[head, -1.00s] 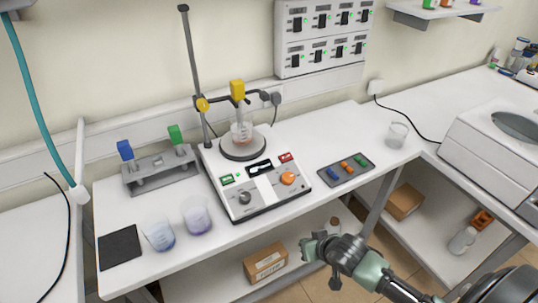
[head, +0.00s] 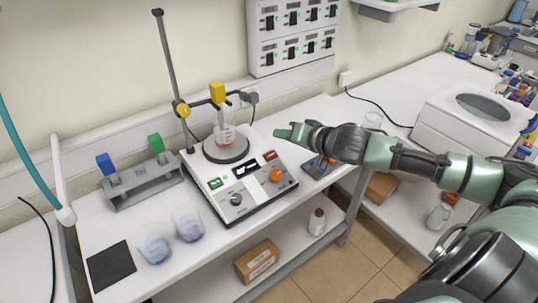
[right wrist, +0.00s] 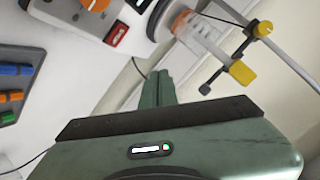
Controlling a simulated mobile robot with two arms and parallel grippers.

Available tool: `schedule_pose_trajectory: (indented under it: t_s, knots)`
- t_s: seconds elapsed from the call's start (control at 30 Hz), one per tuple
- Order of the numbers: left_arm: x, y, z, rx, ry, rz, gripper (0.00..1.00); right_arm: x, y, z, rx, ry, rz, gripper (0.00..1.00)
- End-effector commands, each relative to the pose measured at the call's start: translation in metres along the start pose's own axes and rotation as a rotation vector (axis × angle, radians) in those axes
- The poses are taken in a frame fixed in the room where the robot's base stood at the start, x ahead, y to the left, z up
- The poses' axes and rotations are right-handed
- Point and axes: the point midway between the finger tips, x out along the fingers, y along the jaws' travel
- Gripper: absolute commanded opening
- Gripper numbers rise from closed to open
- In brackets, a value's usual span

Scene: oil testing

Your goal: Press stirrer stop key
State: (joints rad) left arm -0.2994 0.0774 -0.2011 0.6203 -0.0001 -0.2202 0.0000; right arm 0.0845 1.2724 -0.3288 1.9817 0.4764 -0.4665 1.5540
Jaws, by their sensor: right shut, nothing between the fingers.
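The stirrer (head: 215,205) is a white hotplate unit on the bench, with a beaker (head: 225,135) of orange liquid over its round plate. Its front panel has a green key (head: 215,183), a red key (head: 269,155), a grey knob and an orange knob (head: 275,175). My right gripper (head: 281,133) is shut and empty, held above the bench just behind and right of the red key, apart from it. In the right wrist view the shut fingers (right wrist: 158,80) point toward the beaker side, with the red key (right wrist: 117,35) to their upper left. My left gripper is not in view.
A stand rod (head: 172,75) with a yellow clamp rises behind the stirrer. A dark tray (head: 312,172) with coloured pieces lies to its right, partly under my right arm. Two cups (head: 188,224) and a black mat (head: 111,264) are at the left.

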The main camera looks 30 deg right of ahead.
Motion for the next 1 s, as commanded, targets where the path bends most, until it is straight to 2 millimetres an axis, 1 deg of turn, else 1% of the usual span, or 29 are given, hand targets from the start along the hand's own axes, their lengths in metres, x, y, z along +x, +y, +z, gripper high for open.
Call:
schedule_pose_trajectory:
  t_s: [0.1, 0.37, 0.47, 0.57, 0.9, 0.93, 1.0]
  knots:
    - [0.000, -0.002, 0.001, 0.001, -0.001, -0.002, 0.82, -0.001, -0.001, -0.004, 0.009, 0.004, -0.005, 0.00]
    - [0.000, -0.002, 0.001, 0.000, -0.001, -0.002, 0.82, 0.000, -0.001, -0.004, 0.009, 0.003, -0.004, 0.00]
    - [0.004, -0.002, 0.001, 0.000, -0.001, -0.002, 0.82, 0.002, 0.001, -0.002, 0.009, 0.004, -0.005, 0.00]
    - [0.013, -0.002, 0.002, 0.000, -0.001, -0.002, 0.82, 0.008, 0.006, 0.004, 0.009, 0.004, -0.005, 0.00]
    - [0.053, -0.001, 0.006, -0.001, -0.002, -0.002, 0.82, 0.042, 0.031, 0.029, 0.008, 0.005, -0.005, 0.00]
    - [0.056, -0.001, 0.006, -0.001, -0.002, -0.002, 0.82, 0.044, 0.032, 0.030, 0.008, 0.005, -0.005, 0.00]
    - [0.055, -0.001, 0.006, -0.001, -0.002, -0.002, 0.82, 0.049, 0.035, 0.032, 0.011, 0.004, -0.004, 0.00]
